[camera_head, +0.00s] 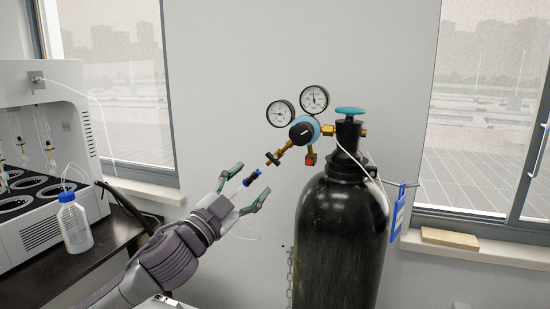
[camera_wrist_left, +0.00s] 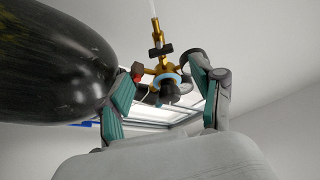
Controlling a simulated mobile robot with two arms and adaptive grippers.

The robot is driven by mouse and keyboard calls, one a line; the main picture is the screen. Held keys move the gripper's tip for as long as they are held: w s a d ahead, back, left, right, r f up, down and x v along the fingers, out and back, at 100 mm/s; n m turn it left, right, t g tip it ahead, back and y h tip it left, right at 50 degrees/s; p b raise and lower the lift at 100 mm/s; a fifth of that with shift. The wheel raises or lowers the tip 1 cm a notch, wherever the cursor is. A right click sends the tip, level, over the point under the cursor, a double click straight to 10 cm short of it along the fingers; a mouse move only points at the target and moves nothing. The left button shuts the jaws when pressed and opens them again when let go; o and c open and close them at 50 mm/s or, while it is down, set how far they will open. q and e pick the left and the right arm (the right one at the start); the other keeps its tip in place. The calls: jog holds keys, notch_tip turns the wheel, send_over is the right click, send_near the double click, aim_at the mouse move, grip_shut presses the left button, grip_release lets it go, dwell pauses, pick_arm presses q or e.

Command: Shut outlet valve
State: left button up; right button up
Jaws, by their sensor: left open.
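The gas regulator has a blue body with a dark centre knob (camera_head: 303,131) and brass fittings. A small black valve handle (camera_head: 273,158) sits on its lower left brass outlet branch; it also shows at the top of the left wrist view (camera_wrist_left: 160,50). My left gripper (camera_head: 251,180) is open, below and left of this handle, with its fingers apart. A blue and black fitting (camera_head: 250,178) appears between the fingers; I cannot tell its depth. In the left wrist view the regulator shows between the fingertips, with no visible grip. My right gripper is not in view.
The black gas cylinder (camera_head: 340,240) with a teal top handwheel (camera_head: 350,111) stands right of my left gripper. Two round gauges (camera_head: 314,99) are above the regulator. A white distiller (camera_head: 50,150) and a bottle (camera_head: 74,222) stand on a dark bench at left.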

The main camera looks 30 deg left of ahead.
aim_at(274, 157)
pick_arm(q)
jog(key=p+x, duration=0.3)
jog(key=x, duration=0.5)
jog(key=shift+r, duration=0.25)
jog(key=shift+w, duration=0.85)
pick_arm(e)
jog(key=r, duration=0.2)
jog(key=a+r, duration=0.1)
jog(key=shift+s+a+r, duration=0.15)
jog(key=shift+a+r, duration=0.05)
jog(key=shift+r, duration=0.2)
